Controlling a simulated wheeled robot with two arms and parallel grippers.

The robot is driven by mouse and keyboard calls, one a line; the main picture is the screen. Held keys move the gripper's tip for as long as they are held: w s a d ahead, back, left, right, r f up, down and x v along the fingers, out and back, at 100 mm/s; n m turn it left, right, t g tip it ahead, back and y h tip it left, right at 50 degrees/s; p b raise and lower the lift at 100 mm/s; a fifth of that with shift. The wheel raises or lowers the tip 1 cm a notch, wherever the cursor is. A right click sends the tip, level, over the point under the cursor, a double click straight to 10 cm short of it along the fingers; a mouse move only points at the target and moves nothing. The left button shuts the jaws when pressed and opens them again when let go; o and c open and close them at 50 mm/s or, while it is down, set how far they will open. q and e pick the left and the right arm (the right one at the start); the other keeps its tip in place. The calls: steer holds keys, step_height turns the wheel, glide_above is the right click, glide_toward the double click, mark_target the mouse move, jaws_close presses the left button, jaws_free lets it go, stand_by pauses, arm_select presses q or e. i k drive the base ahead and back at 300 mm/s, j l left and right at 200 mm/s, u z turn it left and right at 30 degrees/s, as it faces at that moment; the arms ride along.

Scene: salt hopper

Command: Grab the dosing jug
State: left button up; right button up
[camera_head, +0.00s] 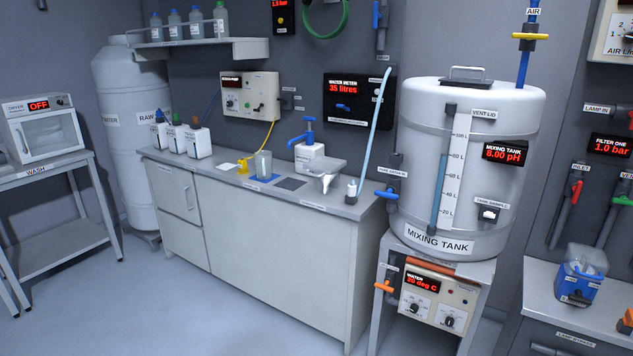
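A clear, jug-like vessel (263,164) stands upright on a blue pad (265,178) on the grey-topped counter. It is the likeliest dosing jug, but I read no label on it. A blue and whitish container (581,275) stands on the bench at the far right; its kind is too small to tell. Neither of my grippers is in view, and nothing is seen holding either vessel.
The mixing tank (462,165) stands right. Open floor lies in front.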

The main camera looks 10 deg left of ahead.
mark_target(263, 158)
steer(key=i+j+u, duration=0.1)
steer(key=i+u, duration=0.3)
steer(key=i, duration=0.25)
steer(key=i+u, duration=0.4)
steer(key=i, duration=0.25)
